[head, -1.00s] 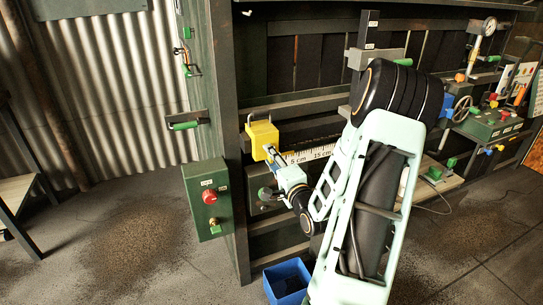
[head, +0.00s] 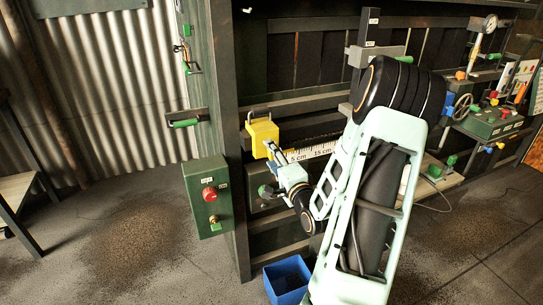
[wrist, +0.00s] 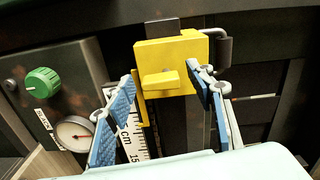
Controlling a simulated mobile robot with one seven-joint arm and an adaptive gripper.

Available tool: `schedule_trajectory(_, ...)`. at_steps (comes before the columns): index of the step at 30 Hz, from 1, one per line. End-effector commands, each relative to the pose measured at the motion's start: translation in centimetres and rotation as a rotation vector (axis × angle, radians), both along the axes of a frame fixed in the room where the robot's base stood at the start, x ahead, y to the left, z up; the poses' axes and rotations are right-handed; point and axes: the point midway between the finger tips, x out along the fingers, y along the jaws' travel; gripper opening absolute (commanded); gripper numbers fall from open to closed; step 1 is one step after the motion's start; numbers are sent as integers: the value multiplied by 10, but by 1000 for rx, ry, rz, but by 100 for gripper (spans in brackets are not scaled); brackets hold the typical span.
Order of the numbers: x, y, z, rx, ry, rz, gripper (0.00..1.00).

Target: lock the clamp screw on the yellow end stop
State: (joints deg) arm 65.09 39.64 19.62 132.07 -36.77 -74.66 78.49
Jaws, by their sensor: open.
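The yellow end stop (head: 262,138) sits on a rail at the left end of the ruler in the head view. In the wrist view the yellow end stop (wrist: 177,55) fills the upper middle, with a small yellow bar (wrist: 160,85) standing out from its face; I cannot tell whether this is the clamp screw. My gripper (wrist: 165,88) is open, its blue pads on either side of the bar and apart from it. In the head view my gripper (head: 273,152) is close in front of the stop and partly hides its lower right.
The ruler (head: 318,150) runs right from the stop. A green knob (wrist: 42,82) and a dial gauge (wrist: 74,133) are at left in the wrist view. A green box with a red button (head: 208,196) hangs at the left post. A blue bin (head: 287,280) stands below.

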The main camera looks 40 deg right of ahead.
Motion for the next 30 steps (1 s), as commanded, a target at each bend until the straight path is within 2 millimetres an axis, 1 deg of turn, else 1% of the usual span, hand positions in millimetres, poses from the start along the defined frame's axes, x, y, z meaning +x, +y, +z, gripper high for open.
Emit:
schedule_trajectory(9,-50,11,0,1,1,-3,49)
schedule_trajectory(13,-64,14,0,0,1,-2,49)
schedule_trajectory(18,-69,16,0,0,0,-1,49)
schedule_trajectory(30,-69,16,0,0,0,-1,49)
